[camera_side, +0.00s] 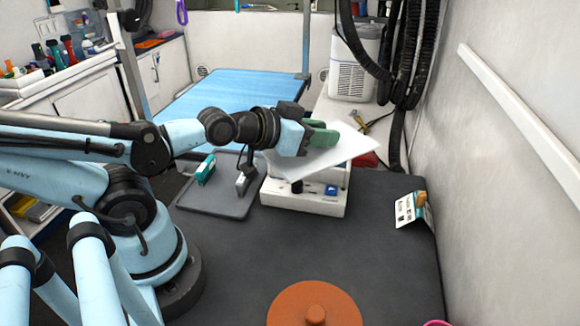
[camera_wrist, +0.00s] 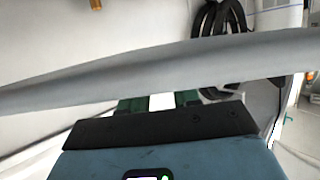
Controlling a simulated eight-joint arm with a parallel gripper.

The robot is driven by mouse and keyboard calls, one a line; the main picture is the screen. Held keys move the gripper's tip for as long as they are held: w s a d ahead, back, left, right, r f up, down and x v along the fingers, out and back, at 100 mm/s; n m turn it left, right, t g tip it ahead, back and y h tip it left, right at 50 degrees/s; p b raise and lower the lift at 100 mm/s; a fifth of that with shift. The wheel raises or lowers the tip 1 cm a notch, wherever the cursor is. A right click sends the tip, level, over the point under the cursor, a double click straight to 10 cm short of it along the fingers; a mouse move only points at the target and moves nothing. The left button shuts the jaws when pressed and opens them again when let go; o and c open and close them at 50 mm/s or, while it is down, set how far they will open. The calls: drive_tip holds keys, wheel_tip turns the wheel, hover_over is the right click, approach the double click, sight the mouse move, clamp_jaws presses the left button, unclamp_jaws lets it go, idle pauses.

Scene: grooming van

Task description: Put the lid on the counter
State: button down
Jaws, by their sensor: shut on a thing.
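My gripper (camera_side: 320,137), with green fingers, is shut on a flat white panel that looks like a lid (camera_side: 338,158). The panel is held tilted above a white box (camera_side: 304,199) on the dark counter (camera_side: 375,260). It covers much of the box's top, and I cannot tell whether the two touch. In the wrist view the panel (camera_wrist: 165,72) crosses the frame as a grey band, in front of the green fingers (camera_wrist: 160,101), hiding their tips. A round orange disc with a knob (camera_side: 315,305), also lid-like, lies at the counter's front.
A dark tray (camera_side: 222,205) with a teal-handled tool (camera_side: 206,169) and a clipper-like tool (camera_side: 246,180) lies left of the box. A small printed card (camera_side: 409,209) stands at the right near the wall. The counter between box and orange disc is clear.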

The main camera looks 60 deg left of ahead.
sight(336, 125)
drive_tip(key=shift+w+a+f, duration=0.25)
drive_tip(key=shift+a+f, duration=0.15)
drive_tip(key=shift+f, duration=0.3)
drive_tip(key=shift+w+f+m+h, duration=0.2)
drive_tip(key=shift+f+m+h, duration=0.15)
drive_tip(key=shift+m+h, duration=0.3)
drive_tip(key=shift+w+d+f+m+h, duration=0.2)
drive_tip(key=shift+w+m+h, duration=0.1)
drive_tip(key=shift+m+h, duration=0.5)
drive_tip(key=shift+w+d+r+m+g+h, duration=0.15)
drive_tip(key=shift+m+g+h, duration=0.25)
drive_tip(key=shift+h, duration=0.45)
drive_tip(key=r+m+h, duration=0.1)
drive_tip(key=w+r+m+g+h, duration=0.1)
drive_tip(key=m+h, duration=0.1)
drive_tip(key=r+m+g+h, duration=0.1)
drive_tip(key=shift+w+d, duration=0.3)
drive_tip(key=shift+d, duration=0.05)
drive_tip(key=shift+w+r+m+g+h, duration=0.1)
drive_tip(key=shift+r+m+g+h, duration=0.55)
drive_tip(key=shift+r+g, duration=0.1)
drive_tip(key=shift+a, duration=0.1)
